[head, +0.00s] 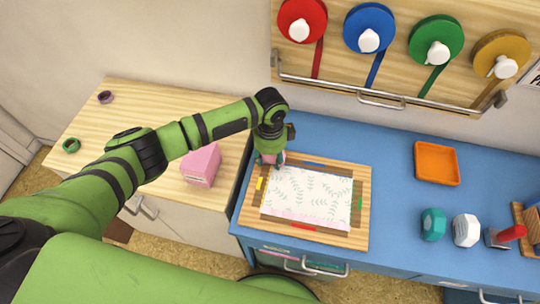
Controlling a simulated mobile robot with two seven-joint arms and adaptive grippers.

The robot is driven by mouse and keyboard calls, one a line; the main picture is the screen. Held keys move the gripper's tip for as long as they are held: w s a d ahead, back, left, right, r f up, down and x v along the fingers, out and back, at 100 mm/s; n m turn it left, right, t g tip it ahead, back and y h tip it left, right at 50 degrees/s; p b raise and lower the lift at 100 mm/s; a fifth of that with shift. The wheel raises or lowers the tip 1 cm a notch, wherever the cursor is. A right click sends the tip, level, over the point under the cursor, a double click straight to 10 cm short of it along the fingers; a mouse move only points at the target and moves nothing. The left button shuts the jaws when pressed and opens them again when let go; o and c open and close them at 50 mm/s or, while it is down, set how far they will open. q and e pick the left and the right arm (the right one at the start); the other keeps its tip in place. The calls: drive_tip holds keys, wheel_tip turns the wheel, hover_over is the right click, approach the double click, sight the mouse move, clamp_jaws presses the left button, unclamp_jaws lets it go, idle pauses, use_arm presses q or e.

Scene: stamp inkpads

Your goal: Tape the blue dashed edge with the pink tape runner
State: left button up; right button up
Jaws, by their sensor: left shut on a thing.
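My left gripper (268,150) points down over the top left corner of the paper. It is shut on the pink tape runner (266,159), which is largely hidden by the fingers. A white paper (307,195) with green leaf prints lies on a wooden board (350,237). A blue marker strip (316,165) lies by the paper's top edge. The dashes are too small to make out. A yellow strip (260,184), a green strip (360,203) and a red strip (303,227) mark the other sides. My right gripper is out of view.
A pink block (201,165) stands on the wooden cabinet at left. An orange tray (437,163), a teal piece (433,224), a white piece (466,230) and a red-handled tool (508,235) sit right on the blue table (395,190). Coloured tape rolls hang behind.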

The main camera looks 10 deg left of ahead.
sight(331, 176)
use_arm(q)
drive_tip(key=shift+d, duration=0.15)
drive_tip(key=shift+d, duration=3.4)
drive_tip(key=shift+d+b, duration=0.55)
drive_tip(key=shift+d, duration=1.2)
drive_tip(key=shift+d, duration=0.1)
drive_tip(key=shift+d+b, duration=0.7)
drive_tip(key=shift+d, duration=1.05)
drive_tip(key=shift+d+b, duration=1)
drive_tip(key=shift+d, duration=0.75)
